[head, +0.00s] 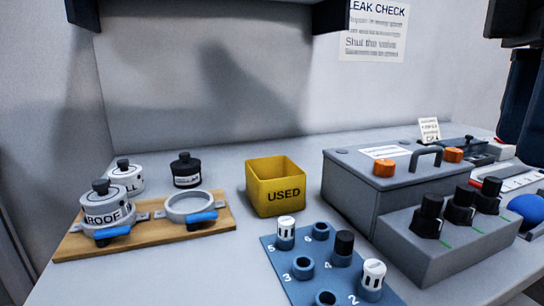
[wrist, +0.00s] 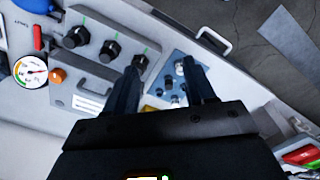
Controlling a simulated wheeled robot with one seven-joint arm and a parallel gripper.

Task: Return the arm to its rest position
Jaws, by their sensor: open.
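My gripper (wrist: 161,68) shows in the wrist view with two dark fingers spread apart and nothing between them. Beyond the fingertips lie the blue numbered plate (wrist: 172,82) and the grey box with black knobs (wrist: 100,45). In the head view, dark parts of my arm hang at the upper right edge, above the right end of the bench. The fingertips cannot be made out there. The arm is apart from the things on the bench in that view.
In the head view, a yellow USED bin (head: 275,188) stands mid-bench. A wooden board (head: 145,228) with clamp rings and a ROOF canister (head: 103,212) is at left. A grey case (head: 350,185), the knob box (head: 445,240) and the blue plate (head: 315,270) fill the right and front.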

